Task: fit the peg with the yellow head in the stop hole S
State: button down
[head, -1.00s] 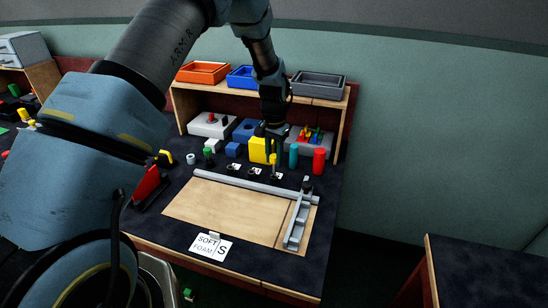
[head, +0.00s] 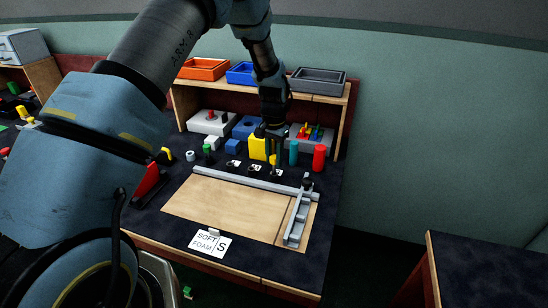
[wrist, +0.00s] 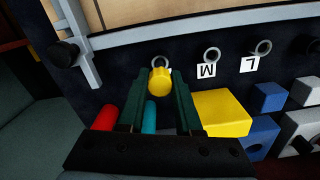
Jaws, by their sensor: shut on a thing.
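My gripper (wrist: 160,95) is shut on the peg with the yellow head (wrist: 160,82), which sits between the dark green fingertips. In the head view the yellow head (head: 273,159) shows low between the fingers of my gripper (head: 275,160), above the right end of a row of ring-shaped holes. A ring (wrist: 160,62) lies just past the yellow head in the wrist view, partly covered by it. Its label is hidden. The rings marked M (wrist: 211,54) and L (wrist: 261,47) lie to its right. I cannot tell whether the peg's tip touches the ring.
A yellow block (head: 257,147), a teal cylinder (head: 293,154) and a red cylinder (head: 319,158) stand close around my gripper. A grey fence (head: 240,180) and a slide stop (head: 299,214) edge the wooden board (head: 222,207). A "SOFT FOAM S" card (head: 211,244) stands in front.

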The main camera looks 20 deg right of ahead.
aim_at(274, 157)
jog(key=shift+f+b, duration=0.55)
jog(key=shift+f, duration=0.4)
jog(key=c, duration=0.5)
grip_release()
notch_tip(274, 157, up, 11)
jog(key=b, duration=0.2)
jog(key=shift+b, duration=0.3)
jog(key=shift+a+f, duration=0.1)
